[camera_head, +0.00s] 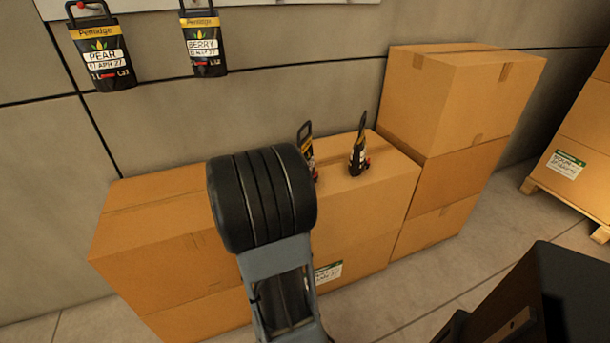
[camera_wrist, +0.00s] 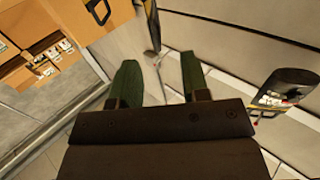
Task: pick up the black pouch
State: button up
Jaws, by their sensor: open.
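Several black pouches with handles are in view. In the head view, one labelled PEAR (camera_head: 101,57) and one labelled BERRY (camera_head: 204,47) hang on the wall. Two more stand on a cardboard box: a right one (camera_head: 358,156), turned nearly edge-on, and a left one (camera_head: 308,155), partly hidden by my arm. In the wrist view, my gripper (camera_wrist: 158,72) is open, with nothing between its green fingers. I cannot match these to the head view. My gripper is hidden there.
Cardboard boxes (camera_head: 150,240) line the wall, with a taller stack (camera_head: 450,100) to the right. More boxes stand on a pallet (camera_head: 560,198) at the far right. A dark block (camera_head: 570,290) fills the lower right. Floor (camera_head: 460,265) shows clear between them.

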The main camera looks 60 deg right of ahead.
send_near(303, 140)
jog(key=w+d, duration=0.2)
jog(key=d, duration=0.2)
jog(key=shift+s+d+f+b, duration=0.1)
jog(key=shift+d+f+b, duration=0.15)
jog(key=shift+d, duration=1.1)
jog(key=shift+s+d+f+b, duration=0.1)
jog(key=shift+d+f+b, duration=0.1)
jog(key=shift+d, duration=1.2)
jog(key=shift+c, duration=0.4)
grip_shut()
jog(key=shift+r, duration=0.2)
